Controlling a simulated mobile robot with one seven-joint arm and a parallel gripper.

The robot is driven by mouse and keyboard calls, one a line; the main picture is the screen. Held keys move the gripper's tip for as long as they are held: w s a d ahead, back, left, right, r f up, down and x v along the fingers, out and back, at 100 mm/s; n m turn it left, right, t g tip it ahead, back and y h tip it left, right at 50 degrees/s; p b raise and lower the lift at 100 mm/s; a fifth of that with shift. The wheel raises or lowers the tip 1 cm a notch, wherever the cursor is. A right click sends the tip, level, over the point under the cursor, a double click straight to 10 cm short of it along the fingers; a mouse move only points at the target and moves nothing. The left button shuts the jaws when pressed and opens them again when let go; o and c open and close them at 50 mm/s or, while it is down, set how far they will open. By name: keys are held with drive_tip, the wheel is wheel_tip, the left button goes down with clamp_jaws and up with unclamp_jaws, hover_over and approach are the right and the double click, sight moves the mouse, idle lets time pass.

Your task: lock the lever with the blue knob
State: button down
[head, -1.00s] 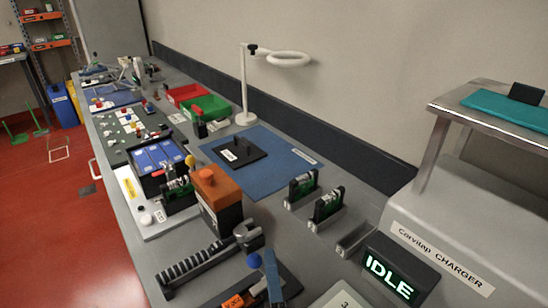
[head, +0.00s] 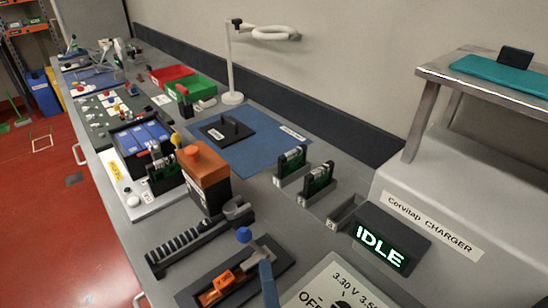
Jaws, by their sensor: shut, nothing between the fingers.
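The lever's blue knob (head: 244,235) shows at the lower middle of the head view, at the far edge of a dark base (head: 192,298). A short grey stem (head: 256,248) runs from the knob toward the lower right. An orange part (head: 223,284) with a small label sits in the base. My gripper (head: 265,264) shows only as a narrow blue-grey end entering from the bottom edge. It is shut and empty, to the lower right of the knob, apart from it. Whether it touches the stem is unclear. The lever's pivot is hidden.
A slotted black rack (head: 190,250) with a grey end piece (head: 239,209) lies just beyond the base. An orange-topped battery block (head: 207,180) stands behind. The charger display reading IDLE (head: 380,246) and a dial panel (head: 335,284) are to the right.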

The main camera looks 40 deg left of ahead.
drive_tip(key=b+v, duration=0.1)
drive_tip(key=v, duration=0.4)
drive_tip(key=shift+s+d, duration=0.1)
drive_tip(key=shift+d, duration=0.15)
drive_tip(key=shift+s+d, duration=0.2)
drive_tip(key=shift+w+r, duration=0.1)
